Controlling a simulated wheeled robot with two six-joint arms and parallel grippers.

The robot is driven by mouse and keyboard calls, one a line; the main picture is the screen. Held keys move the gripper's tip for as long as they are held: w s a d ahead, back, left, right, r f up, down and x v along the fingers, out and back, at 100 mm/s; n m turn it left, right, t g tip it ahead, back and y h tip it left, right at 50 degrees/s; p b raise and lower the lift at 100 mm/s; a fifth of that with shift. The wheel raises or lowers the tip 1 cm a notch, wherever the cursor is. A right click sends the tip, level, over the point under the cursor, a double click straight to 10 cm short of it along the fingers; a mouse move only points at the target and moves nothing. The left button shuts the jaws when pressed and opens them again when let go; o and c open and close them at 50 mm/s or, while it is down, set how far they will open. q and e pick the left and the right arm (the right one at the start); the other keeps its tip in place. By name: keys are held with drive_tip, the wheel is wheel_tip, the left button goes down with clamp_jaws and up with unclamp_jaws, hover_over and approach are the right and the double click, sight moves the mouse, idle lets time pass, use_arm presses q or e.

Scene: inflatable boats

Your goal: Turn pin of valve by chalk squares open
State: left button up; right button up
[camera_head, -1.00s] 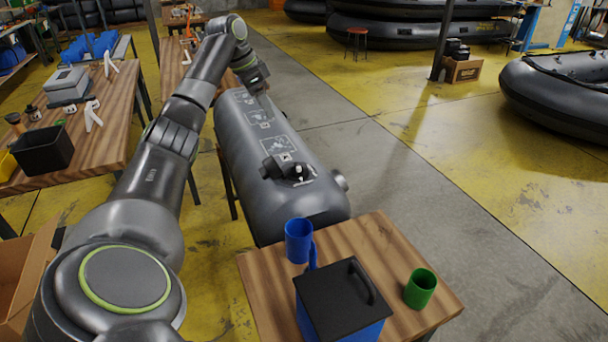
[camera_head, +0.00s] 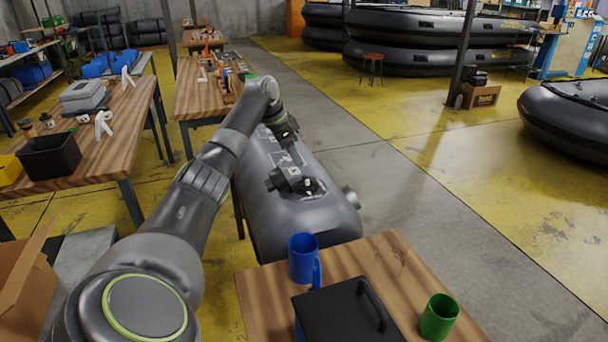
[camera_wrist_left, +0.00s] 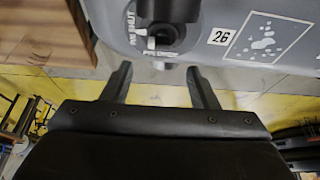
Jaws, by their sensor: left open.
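A grey inflatable tube (camera_head: 265,215) lies beyond the wooden table, with white chalk outlines on its top. A black valve (camera_head: 310,188) sits near its front end; the wrist view shows the valve (camera_wrist_left: 168,14) with a small white pin (camera_wrist_left: 152,42) beside white lettering. A tag reading 26 (camera_wrist_left: 219,36) and a chalk outline with blobs (camera_wrist_left: 268,38) are right of it. My left gripper (camera_head: 290,140) is over the tube, behind the valve in the head view. In the wrist view my left gripper (camera_wrist_left: 160,78) is open and empty, its fingertips just short of the valve. My right gripper is out of view.
The near wooden table (camera_head: 262,300) holds a blue mug (camera_head: 303,258), a black-lidded box (camera_head: 345,315) and a green mug (camera_head: 438,316). A workbench (camera_head: 105,145) stands at left. The grey floor strip (camera_head: 420,220) to the right is clear.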

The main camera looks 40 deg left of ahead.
sight(305, 178)
use_arm(q)
drive_tip(key=x, duration=0.8)
drive_tip(key=shift+w+f, duration=0.1)
drive_tip(key=shift+f, duration=0.2)
